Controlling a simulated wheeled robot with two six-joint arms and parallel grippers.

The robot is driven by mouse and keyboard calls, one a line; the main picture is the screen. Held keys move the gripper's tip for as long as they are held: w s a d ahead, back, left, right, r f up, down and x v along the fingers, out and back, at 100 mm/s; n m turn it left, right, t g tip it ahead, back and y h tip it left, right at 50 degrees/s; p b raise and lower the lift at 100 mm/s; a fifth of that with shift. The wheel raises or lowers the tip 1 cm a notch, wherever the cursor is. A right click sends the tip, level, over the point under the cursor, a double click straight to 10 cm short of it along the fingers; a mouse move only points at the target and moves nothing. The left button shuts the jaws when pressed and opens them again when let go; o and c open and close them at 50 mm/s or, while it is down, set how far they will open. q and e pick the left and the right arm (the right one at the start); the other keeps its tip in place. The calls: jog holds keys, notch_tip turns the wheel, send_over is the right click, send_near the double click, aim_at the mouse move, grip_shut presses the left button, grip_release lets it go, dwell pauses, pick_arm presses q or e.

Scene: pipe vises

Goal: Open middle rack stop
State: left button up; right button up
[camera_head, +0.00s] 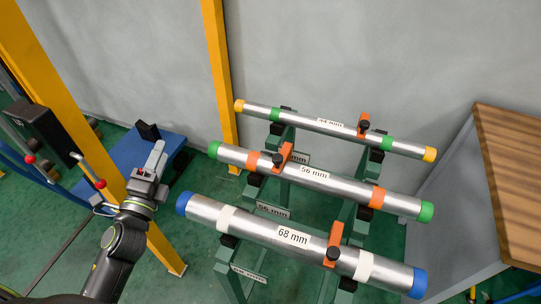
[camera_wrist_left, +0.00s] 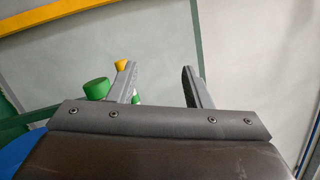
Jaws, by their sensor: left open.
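The middle pipe, labelled 56 mm (camera_head: 335,182), has green end caps and lies on the green rack. Its orange stop (camera_head: 285,156) with a black knob sits across the pipe left of the label, so it looks closed over it. My left gripper (camera_head: 157,155) is to the left of the rack, apart from the pipes and the stop. In the left wrist view its two grey fingers (camera_wrist_left: 160,80) are spread with nothing between them. A green cap (camera_wrist_left: 97,88) and a yellow cap (camera_wrist_left: 121,65) show beyond the left finger. My right gripper is not in view.
A 44 mm pipe (camera_head: 325,126) lies behind and a 68 mm pipe (camera_head: 265,227) in front, each with an orange stop across it. A yellow post (camera_head: 222,80) stands behind the rack.

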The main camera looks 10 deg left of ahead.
pick_arm(q)
jog(key=w+d+r+m+h, duration=0.1)
jog(key=d+m+h, duration=0.3)
jog(key=m+h, duration=0.3)
jog(key=m+g+h, duration=0.8)
jog(key=m+g, duration=0.2)
jog(key=m, duration=0.9)
send_near(277, 157)
jog(key=p+x, duration=0.5)
jog(key=x, duration=0.5)
jog(key=shift+d, duration=0.1)
grip_shut()
